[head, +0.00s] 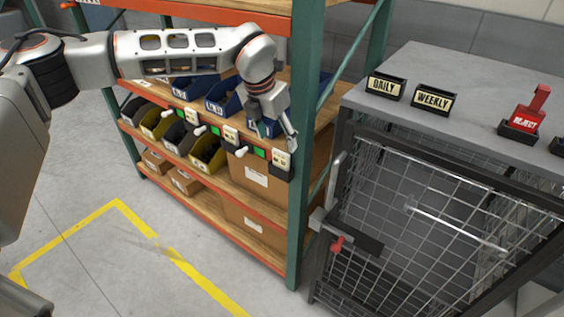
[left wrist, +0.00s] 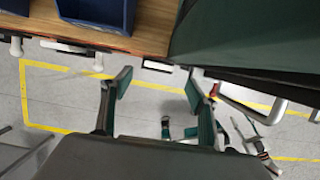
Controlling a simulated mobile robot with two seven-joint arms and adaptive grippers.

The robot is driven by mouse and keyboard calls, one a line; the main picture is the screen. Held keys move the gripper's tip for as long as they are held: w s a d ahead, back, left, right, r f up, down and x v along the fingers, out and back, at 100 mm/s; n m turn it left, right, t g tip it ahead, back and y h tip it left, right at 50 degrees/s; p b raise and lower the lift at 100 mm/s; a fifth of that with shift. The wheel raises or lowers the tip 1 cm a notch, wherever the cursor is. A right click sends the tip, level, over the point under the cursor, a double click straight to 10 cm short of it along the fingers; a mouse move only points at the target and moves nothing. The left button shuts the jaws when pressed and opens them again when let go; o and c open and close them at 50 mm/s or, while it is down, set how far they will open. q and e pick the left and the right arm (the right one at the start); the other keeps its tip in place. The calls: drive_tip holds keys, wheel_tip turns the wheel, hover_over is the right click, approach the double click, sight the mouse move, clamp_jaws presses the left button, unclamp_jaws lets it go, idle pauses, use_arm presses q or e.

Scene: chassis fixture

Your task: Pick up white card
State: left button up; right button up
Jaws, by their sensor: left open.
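Small white cards sit in dark holders along the orange shelf edge in the head view. The rightmost white card (head: 281,160) is by the green post, with others to its left (head: 230,133) and (head: 191,116). I cannot tell which one the task means. My left gripper (head: 275,134) is open and points down just above the rightmost card, apart from it. In the left wrist view my left gripper (left wrist: 158,90) has its teal-padded fingers spread with floor showing between them. A holder's pale top edge (left wrist: 157,66) lies beyond them. My right gripper is not clearly seen.
White handles (head: 243,151) jut from the shelf edge. Blue bins (head: 224,97) stand on the shelf above, with a green post (head: 304,150) to the right. A wire cage (head: 430,220) with a grey top stands right of it. The yellow-marked floor (head: 110,250) is clear.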

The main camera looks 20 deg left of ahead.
sight(281, 152)
use_arm(q)
drive_tip(key=x, duration=0.6)
drive_tip(key=shift+w, duration=0.25)
drive_tip(key=c, duration=1)
